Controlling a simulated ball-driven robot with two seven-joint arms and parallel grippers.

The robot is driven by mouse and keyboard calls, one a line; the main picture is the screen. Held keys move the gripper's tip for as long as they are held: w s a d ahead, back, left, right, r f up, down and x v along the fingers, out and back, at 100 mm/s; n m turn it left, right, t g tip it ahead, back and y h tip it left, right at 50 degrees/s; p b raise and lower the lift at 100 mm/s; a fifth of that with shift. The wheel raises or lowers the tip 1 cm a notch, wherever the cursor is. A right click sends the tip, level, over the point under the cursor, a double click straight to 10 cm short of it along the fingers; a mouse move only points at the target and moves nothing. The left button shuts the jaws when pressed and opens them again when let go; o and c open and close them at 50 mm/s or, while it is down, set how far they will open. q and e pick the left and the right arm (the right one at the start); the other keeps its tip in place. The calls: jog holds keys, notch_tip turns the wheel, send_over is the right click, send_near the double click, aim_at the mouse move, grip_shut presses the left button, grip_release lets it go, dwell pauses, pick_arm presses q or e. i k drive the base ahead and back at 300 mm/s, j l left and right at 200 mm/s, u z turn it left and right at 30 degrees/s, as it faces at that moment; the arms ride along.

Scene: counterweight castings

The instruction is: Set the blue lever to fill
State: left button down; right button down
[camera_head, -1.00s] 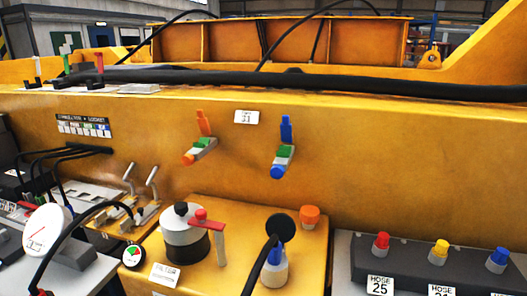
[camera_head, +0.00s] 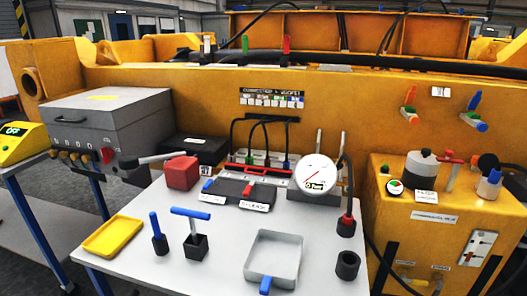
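A dark block (camera_head: 232,188) lies on the grey-white table, with a small blue lever (camera_head: 208,186) at its left and a small red lever (camera_head: 251,190) at its right. White labels sit in front of both levers, but their print is too small to read surely. Another blue-handled lever or valve (camera_head: 475,111) is on the yellow wall at the right, with a green part between its blue ends. An orange one (camera_head: 410,104) is beside it. I cannot tell which position is fill. Neither of my grippers is in view.
The table (camera_head: 130,273) also holds a yellow tray (camera_head: 113,236), a blue T-handled tool (camera_head: 190,222), a red block (camera_head: 182,172), a grey open tray (camera_head: 273,255) and a white dial gauge (camera_head: 315,174). A grey box (camera_head: 110,120) stands left. Black hoses rise behind the block.

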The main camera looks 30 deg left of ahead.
aim_at(213, 180)
jog(key=k+j, duration=0.4)
jog(key=j, duration=0.15)
jog(key=k+j, duration=0.75)
jog(key=j, duration=0.3)
